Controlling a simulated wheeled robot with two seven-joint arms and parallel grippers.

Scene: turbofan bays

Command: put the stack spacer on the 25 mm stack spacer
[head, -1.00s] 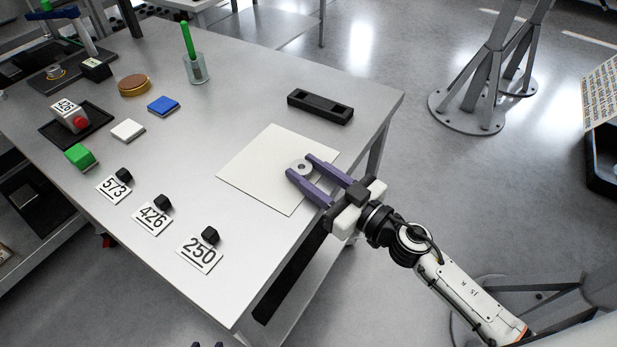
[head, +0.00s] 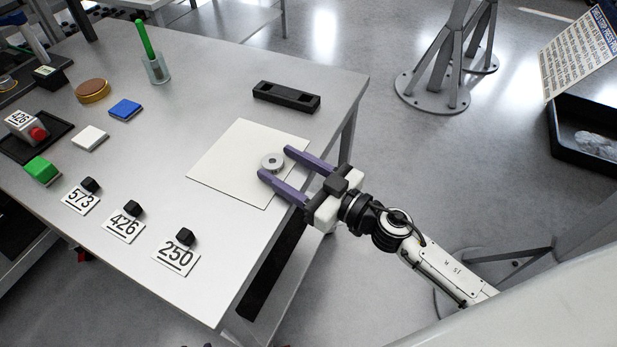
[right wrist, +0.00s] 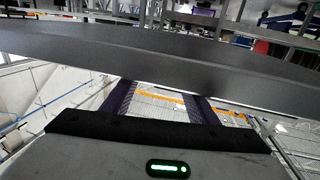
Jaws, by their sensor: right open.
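A round grey spacer with a dark centre hole (head: 272,162) sits on a white square sheet (head: 232,160) near the table's right edge. It looks like a ring with some height; I cannot tell whether it is one spacer or one on top of another. My right gripper (head: 275,161) is open, with its purple fingers on either side of the ring and a small gap showing. The right wrist view shows the two fingers partly hidden by a wide dark grey surface; no spacer shows there. Only a dark speck at the head view's bottom edge may be my left gripper.
A black two-recess holder (head: 286,97) lies behind the sheet. Number cards 573 (head: 80,200), 426 (head: 123,226) and 250 (head: 176,257) lie at the front left with black blocks. A glass with a green stick (head: 157,69) stands farther back.

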